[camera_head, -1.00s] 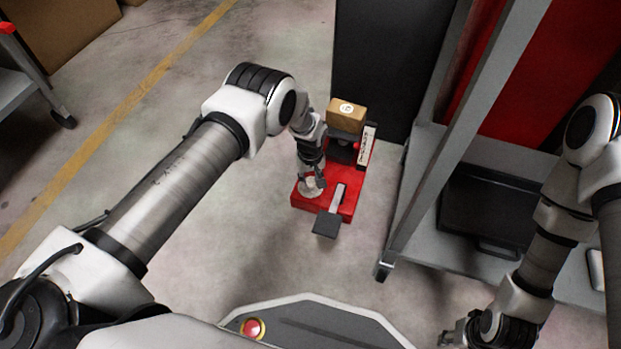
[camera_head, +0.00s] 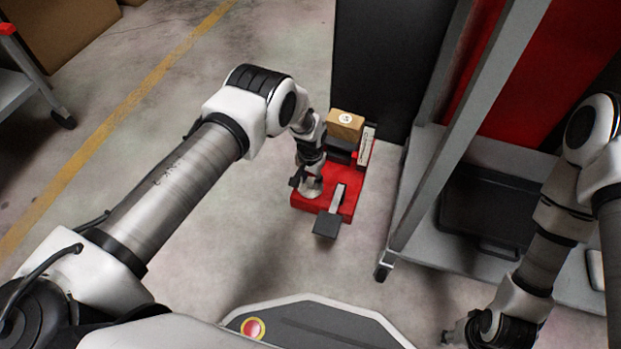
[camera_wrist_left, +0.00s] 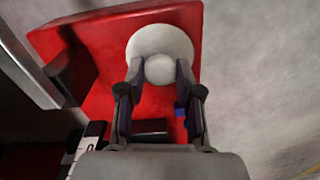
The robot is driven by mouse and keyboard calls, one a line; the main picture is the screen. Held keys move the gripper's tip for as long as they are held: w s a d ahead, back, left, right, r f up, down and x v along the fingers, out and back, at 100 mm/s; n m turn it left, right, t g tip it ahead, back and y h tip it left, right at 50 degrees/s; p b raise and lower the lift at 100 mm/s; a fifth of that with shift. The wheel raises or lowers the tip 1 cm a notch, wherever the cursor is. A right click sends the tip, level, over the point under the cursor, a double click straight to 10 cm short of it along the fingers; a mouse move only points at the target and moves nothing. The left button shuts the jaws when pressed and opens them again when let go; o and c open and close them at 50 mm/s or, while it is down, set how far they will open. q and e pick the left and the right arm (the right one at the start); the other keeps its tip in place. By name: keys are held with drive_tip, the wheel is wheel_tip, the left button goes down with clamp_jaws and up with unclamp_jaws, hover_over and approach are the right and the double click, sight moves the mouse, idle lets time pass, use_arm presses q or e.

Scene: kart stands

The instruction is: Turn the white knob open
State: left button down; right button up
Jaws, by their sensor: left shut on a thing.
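The white knob (camera_wrist_left: 160,40) sits on the red base (camera_wrist_left: 62,45) of a kart stand. In the left wrist view it has a wide round disc with a smaller round top. My left gripper (camera_wrist_left: 160,70) is shut on that round top, one finger on each side. In the head view the knob (camera_head: 311,187) shows just under my left gripper (camera_head: 308,180), on the left of the red base (camera_head: 325,203). My right gripper (camera_head: 455,335) is low at the right, partly hidden, and its jaws are too unclear to judge.
A black pedal (camera_head: 326,225) on a metal arm sticks out in front of the red base. A cardboard-brown box (camera_head: 345,124) stands behind it. A grey wheeled rack (camera_head: 428,160) stands close on the right. Bare floor (camera_head: 240,230) lies to the left.

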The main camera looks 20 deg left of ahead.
sight(310, 182)
use_arm(q)
drive_tip(key=shift+m, duration=0.3)
drive_tip(key=c, duration=0.8)
unclamp_jaws()
drive_tip(key=shift+o, duration=0.2)
wheel_tip(310, 182, up, 12)
